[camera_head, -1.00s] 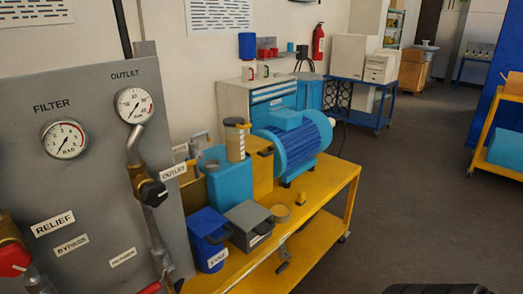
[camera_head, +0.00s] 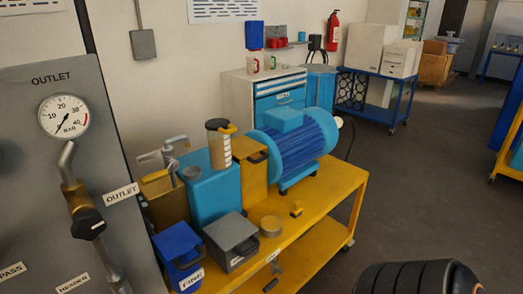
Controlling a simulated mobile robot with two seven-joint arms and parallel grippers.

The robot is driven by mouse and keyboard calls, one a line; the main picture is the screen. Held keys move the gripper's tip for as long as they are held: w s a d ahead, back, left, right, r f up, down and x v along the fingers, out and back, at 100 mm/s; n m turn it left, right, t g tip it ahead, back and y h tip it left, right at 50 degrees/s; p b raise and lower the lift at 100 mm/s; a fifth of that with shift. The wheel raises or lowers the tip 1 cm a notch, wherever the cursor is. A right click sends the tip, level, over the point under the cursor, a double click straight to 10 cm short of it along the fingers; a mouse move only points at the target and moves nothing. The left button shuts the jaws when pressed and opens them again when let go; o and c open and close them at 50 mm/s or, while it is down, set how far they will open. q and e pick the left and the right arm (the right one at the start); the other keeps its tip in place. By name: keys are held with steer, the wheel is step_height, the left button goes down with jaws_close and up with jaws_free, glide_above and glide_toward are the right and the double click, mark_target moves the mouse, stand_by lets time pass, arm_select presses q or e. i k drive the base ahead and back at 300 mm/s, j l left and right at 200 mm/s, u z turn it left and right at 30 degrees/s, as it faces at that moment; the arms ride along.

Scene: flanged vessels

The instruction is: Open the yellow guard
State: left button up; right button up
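A yellow box-shaped cover (camera_head: 252,160) with a dark handle on its upper part stands on the yellow cart (camera_head: 335,195), between a blue block (camera_head: 212,192) and the blue finned motor (camera_head: 293,145). It looks closed and is the likely yellow guard. Neither gripper's fingers show. A black ribbed rounded part at the bottom right looks like a piece of my own arm, well away from the cover.
A blue bin (camera_head: 179,253), a grey box (camera_head: 231,241) and a round tan tin (camera_head: 271,227) sit at the cart's front. A grey panel with an outlet gauge (camera_head: 63,115) and pipe stands at left. Open floor (camera_head: 425,195) lies to the right.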

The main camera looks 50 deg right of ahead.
mark_target(243, 147)
steer(key=l, duration=0.95)
steer(key=l+u, duration=0.15)
steer(key=l, duration=0.8)
steer(key=k, duration=0.05)
